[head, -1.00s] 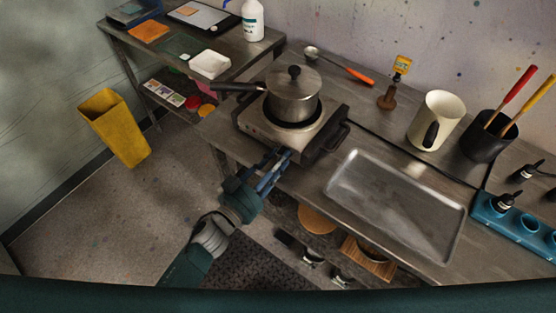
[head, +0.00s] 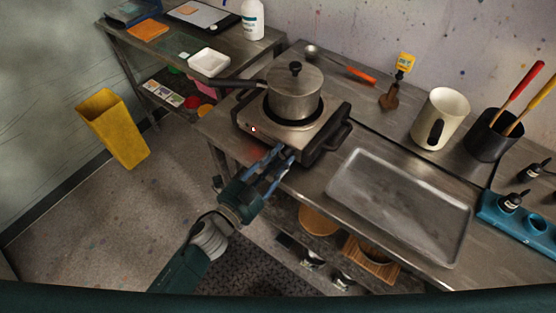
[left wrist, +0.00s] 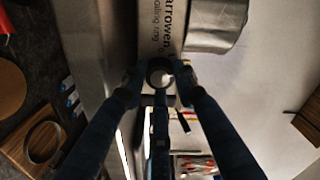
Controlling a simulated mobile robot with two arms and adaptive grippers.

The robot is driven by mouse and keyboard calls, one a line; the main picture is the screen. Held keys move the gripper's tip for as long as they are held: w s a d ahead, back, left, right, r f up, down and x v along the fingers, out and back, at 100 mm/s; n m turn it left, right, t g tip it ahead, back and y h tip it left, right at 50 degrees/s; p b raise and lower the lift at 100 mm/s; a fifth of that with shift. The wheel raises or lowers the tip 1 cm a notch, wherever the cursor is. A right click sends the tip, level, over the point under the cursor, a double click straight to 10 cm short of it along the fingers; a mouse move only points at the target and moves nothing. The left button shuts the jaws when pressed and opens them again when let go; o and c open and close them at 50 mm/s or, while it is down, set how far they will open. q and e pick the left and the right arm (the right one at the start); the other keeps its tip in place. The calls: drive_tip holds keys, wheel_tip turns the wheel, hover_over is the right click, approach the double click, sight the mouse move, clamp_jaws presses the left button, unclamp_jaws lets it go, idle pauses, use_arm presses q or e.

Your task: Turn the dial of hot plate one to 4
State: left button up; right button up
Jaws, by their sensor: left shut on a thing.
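The hot plate (head: 313,145) stands on the steel bench with a lidded saucepan (head: 294,97) on its round plate. A small red light (head: 253,128) shows on its front edge, with a reddish glow on the bench below. My left gripper (head: 281,152) is at the front of the hot plate. The dial's numbers and pointer cannot be read. The dial is hidden in the head view. My right gripper is not in view.
A metal tray (head: 400,195) lies right of the hot plate. A cream jug (head: 440,118) and a black pot (head: 488,137) with coloured handles stand behind it. A spoon with an orange handle (head: 360,75) lies at the back. A yellow bin (head: 115,128) stands on the floor.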

use_arm(q)
drive_tip(key=m, duration=0.2)
drive_tip(key=m+b, duration=0.1)
drive_tip(key=shift+d+r+m, duration=0.2)
drive_tip(key=shift+m, duration=0.2)
drive_tip(key=m+b, duration=0.1)
drive_tip(key=m, duration=0.3)
drive_tip(key=shift+s+f+m+b, duration=0.1)
drive_tip(key=shift+m+b, duration=0.2)
drive_tip(key=shift+b, duration=0.1)
drive_tip(key=m+b, duration=0.1)
drive_tip(key=m, duration=0.2)
drive_tip(key=shift+f+m, duration=0.15)
drive_tip(key=shift+m, duration=0.15)
drive_tip(key=shift+s+f+m+b, duration=0.15)
drive_tip(key=shift+m+b, duration=0.35)
drive_tip(key=shift+m, duration=1.1)
drive_tip(key=shift+f, duration=0.15)
drive_tip(key=o, duration=1.1)
drive_tip(key=shift+o, duration=0.2)
